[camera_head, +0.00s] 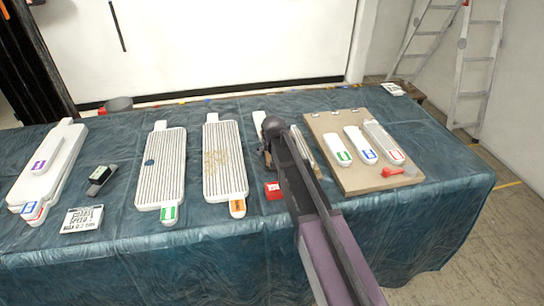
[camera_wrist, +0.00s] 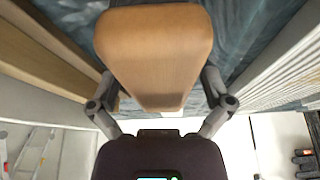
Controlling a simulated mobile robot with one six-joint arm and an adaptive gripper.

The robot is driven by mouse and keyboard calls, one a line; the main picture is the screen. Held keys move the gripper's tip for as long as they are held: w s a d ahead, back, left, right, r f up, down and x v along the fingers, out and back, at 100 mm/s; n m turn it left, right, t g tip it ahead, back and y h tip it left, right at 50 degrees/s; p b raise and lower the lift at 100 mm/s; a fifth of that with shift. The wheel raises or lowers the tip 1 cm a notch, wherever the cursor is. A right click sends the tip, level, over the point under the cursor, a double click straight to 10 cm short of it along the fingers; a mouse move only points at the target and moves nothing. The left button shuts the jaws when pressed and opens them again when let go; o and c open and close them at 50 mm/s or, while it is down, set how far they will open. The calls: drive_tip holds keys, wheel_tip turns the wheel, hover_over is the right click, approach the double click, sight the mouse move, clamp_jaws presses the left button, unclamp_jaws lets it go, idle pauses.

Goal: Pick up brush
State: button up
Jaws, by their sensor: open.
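A smooth tan, wooden-looking block, apparently the brush (camera_wrist: 155,50), fills the upper middle of the wrist view. My gripper (camera_wrist: 158,82) is open, with one grey finger on each side of the block. Whether the fingers touch it cannot be told. In the head view my dark arm reaches over the table and hides most of the brush and the gripper.
The blue-covered table (camera_head: 110,262) holds ribbed white panels (camera_head: 160,168) (camera_head: 225,165) left of my arm. A tan board (camera_head: 375,182) with several white tagged pieces lies to the right. A small red box (camera_head: 273,190) is close beside my arm. A ladder (camera_head: 478,60) stands behind.

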drive_tip(key=shift+f, duration=0.25)
idle(0.3)
drive_tip(key=c, duration=1.2)
